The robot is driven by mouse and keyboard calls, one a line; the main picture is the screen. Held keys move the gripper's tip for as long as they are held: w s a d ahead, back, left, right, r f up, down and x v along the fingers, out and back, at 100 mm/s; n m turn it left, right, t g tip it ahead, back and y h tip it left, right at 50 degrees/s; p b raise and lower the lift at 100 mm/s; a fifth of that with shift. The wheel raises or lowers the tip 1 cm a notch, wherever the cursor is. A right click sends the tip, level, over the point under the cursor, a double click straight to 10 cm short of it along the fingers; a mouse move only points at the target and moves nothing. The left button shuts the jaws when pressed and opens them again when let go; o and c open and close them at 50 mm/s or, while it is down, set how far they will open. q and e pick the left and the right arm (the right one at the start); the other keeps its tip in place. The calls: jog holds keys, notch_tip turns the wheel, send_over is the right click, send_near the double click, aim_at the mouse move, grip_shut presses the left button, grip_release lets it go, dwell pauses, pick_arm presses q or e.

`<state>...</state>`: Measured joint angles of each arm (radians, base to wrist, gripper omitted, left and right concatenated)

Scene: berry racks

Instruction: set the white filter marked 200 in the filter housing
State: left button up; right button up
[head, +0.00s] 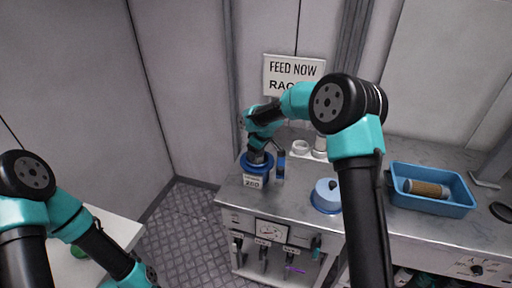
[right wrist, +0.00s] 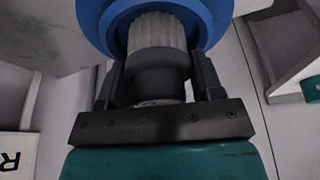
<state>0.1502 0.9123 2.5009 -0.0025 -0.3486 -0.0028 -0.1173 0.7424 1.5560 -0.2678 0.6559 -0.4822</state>
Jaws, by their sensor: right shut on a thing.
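The white filter (right wrist: 157,33) is ribbed, with a dark grey end cap. My right gripper (right wrist: 158,68) is shut on this cap, one finger on each side. In the right wrist view the filter's far end lies within the round opening of the blue filter housing (right wrist: 216,14); how deep it sits is unclear. In the head view the housing (head: 259,168) stands at the counter's left end, with a tag reading 200 (head: 253,182) in front. My right gripper (head: 262,148) is right above it and hides most of the filter. My left gripper is out of view below the frame.
White rings (head: 300,147) and a white cylinder (head: 320,143) stand behind. A blue tray (head: 447,208) at right holds a tan filter (head: 426,188). Gauges and valves line the counter's front.

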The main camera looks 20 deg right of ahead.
jog(key=shift+f, duration=0.7)
jog(key=shift+s+f, duration=0.2)
jog(key=shift+f, duration=0.45)
dwell(0.4)
jog(key=o, duration=1.1)
jog(key=shift+o, duration=0.2)
jog(key=shift+d+r, duration=0.15)
jog(key=shift+r, duration=0.5)
jog(key=shift+o, duration=1.1)
jog(key=v, duration=1.7)
jog(key=shift+r, duration=0.15)
